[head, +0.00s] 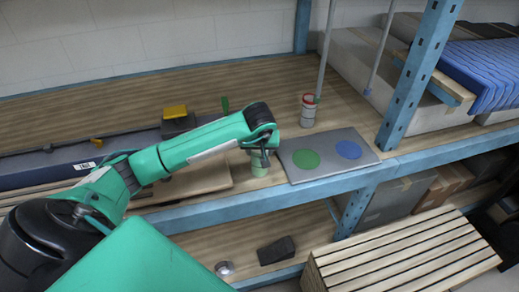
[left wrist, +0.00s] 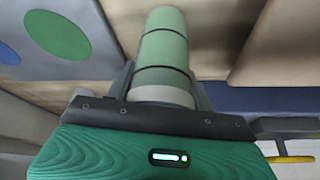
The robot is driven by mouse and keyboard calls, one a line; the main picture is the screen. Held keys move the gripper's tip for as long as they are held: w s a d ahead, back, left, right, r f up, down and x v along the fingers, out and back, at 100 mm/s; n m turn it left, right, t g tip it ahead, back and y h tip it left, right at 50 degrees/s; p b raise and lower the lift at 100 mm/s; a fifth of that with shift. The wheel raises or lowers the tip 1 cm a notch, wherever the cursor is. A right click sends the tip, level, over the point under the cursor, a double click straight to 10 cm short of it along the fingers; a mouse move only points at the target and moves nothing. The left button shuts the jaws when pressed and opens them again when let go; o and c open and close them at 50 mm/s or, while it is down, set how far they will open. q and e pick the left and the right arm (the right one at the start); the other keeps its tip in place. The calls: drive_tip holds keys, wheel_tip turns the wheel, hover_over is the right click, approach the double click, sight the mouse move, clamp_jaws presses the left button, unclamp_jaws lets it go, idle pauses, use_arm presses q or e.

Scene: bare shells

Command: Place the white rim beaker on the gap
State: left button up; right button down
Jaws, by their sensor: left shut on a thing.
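My left gripper (left wrist: 162,84) is shut on a green beaker (left wrist: 164,48) with a pale white rim at the end nearest the palm. In the head view the beaker (head: 259,165) shows just below the gripper, left of a grey mat (head: 331,172). I cannot tell whether its base touches the shelf. The mat bears a green disc (head: 305,159) and a blue disc (head: 348,149), with a bare grey gap (head: 327,154) between them. In the left wrist view the green disc (left wrist: 58,35) lies at upper left. My right gripper is not in view.
A white can with a red rim (head: 308,112) stands behind the mat, near a grey pole. A blue upright (head: 415,80) stands to the right. A brown board (head: 200,183) and a dark box with a yellow top (head: 176,118) lie left. The blue shelf edge runs in front.

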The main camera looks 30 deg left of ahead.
use_arm(q)
drive_tip(key=o, duration=1.1)
drive_tip(key=shift+f, duration=0.1)
drive_tip(key=shift+b+v, duration=1.45)
drive_tip(key=shift+v, duration=4.7)
